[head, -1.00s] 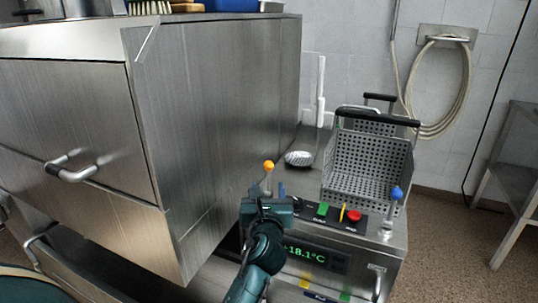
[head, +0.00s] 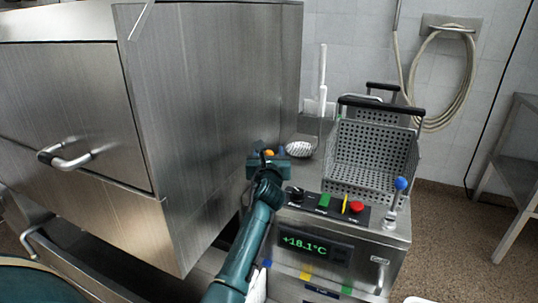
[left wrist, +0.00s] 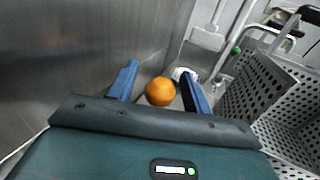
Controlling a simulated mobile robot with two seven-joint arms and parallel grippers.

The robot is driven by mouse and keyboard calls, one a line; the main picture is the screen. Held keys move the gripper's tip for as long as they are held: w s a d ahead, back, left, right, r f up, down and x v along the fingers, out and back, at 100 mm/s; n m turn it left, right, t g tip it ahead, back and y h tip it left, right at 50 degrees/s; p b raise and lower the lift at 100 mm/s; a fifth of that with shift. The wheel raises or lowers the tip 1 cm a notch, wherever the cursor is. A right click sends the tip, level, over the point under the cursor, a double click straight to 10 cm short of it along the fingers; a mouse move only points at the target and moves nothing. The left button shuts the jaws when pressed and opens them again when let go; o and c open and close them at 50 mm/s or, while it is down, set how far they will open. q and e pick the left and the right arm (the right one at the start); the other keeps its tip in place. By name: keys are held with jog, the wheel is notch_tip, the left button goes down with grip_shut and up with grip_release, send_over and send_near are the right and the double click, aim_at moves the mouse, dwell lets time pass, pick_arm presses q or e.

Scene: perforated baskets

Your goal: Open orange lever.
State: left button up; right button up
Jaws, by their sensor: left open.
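The orange lever's round knob (left wrist: 160,91) shows in the left wrist view between the two blue fingers of my left gripper (left wrist: 160,88). The fingers are apart, with gaps to both sides of the knob, and they do not grip it. In the head view only a bit of the orange knob (head: 268,153) shows past my left gripper (head: 268,152); the lever's stem is hidden behind the gripper. The lever stands at the left side of the steel fryer unit (head: 340,228). My right gripper is not in view.
Perforated baskets (head: 372,155) stand on the unit at right. A blue-knobbed lever (head: 401,184) is at its right front, beside a panel with a red button (head: 356,207). A tall steel cabinet (head: 215,110) stands close to the left. A skimmer (head: 300,149) lies behind my gripper.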

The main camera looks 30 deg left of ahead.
pick_arm(q)
jog(key=shift+w+a, duration=0.1)
jog(key=shift+w, duration=0.2)
jog(key=shift+c, duration=0.3)
grip_shut()
